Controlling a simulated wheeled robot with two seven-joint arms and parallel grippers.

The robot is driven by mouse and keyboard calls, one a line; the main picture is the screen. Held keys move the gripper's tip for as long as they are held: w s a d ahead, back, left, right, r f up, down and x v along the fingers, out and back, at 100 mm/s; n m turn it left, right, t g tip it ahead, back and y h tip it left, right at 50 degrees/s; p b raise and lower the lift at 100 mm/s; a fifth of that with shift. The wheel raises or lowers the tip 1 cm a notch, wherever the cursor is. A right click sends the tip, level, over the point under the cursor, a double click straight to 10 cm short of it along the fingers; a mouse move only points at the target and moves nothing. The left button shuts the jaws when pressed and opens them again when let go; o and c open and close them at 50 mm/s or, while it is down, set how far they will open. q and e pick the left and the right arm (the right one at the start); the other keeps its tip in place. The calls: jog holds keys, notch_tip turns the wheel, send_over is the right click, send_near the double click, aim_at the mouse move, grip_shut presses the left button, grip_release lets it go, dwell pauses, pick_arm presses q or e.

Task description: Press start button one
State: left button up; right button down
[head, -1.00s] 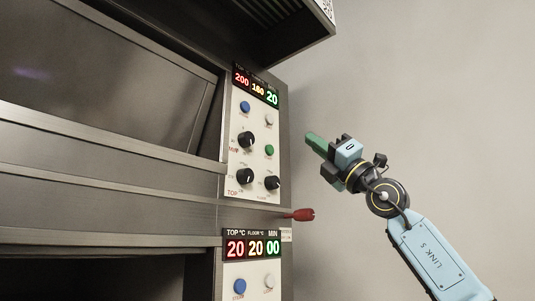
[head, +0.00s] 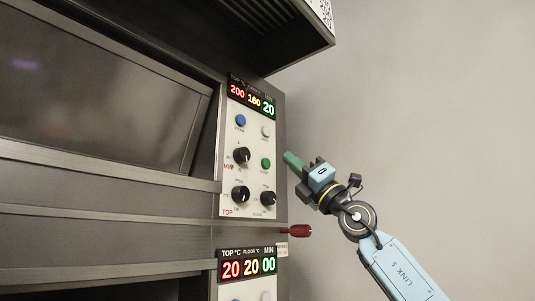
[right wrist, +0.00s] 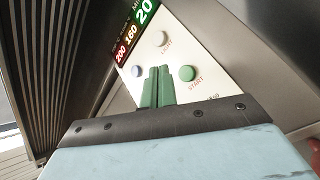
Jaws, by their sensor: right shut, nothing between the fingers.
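The green start button (head: 266,163) sits on the white upper control panel of the oven, right of a black knob. In the right wrist view the green button (right wrist: 187,73) is labelled START and lies just right of my fingertips. My right gripper (head: 289,158) has green fingers, shut and empty, pointing left at the panel from its right side. In the right wrist view its fingers (right wrist: 157,82) are together in front of the panel. Contact with the button is not visible. My left gripper is not in view.
The upper panel has a blue button (head: 240,121), a white button (head: 265,131), black knobs (head: 240,194) and a display (head: 252,95) reading 200, 160, 20. Below are a red handle (head: 298,231) and a lower display (head: 247,265). A hood (head: 285,35) overhangs above. The wall side is clear.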

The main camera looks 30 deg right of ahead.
aim_at(267, 163)
jog(key=shift+w+a+p, duration=0.3)
jog(key=shift+w+p, duration=0.15)
jog(key=shift+w, duration=0.35)
jog(key=shift+w+a+p, duration=0.3)
jog(key=shift+w+p, duration=0.1)
jog(key=shift+w, duration=0.4)
dwell(0.3)
jog(key=shift+w+a+h, duration=0.1)
jog(key=shift+w+h, duration=0.05)
jog(key=shift+h, duration=0.15)
dwell(0.4)
jog(key=shift+w+a, duration=0.1)
jog(key=shift+w, duration=0.15)
jog(key=shift+w+a+p, duration=0.15)
jog(key=shift+w+p, duration=0.2)
jog(key=shift+w, duration=0.05)
dwell(0.7)
jog(key=shift+s, duration=0.15)
jog(key=shift+s+d+f, duration=0.1)
jog(key=shift+s+d, duration=0.2)
jog(key=shift+s, duration=0.35)
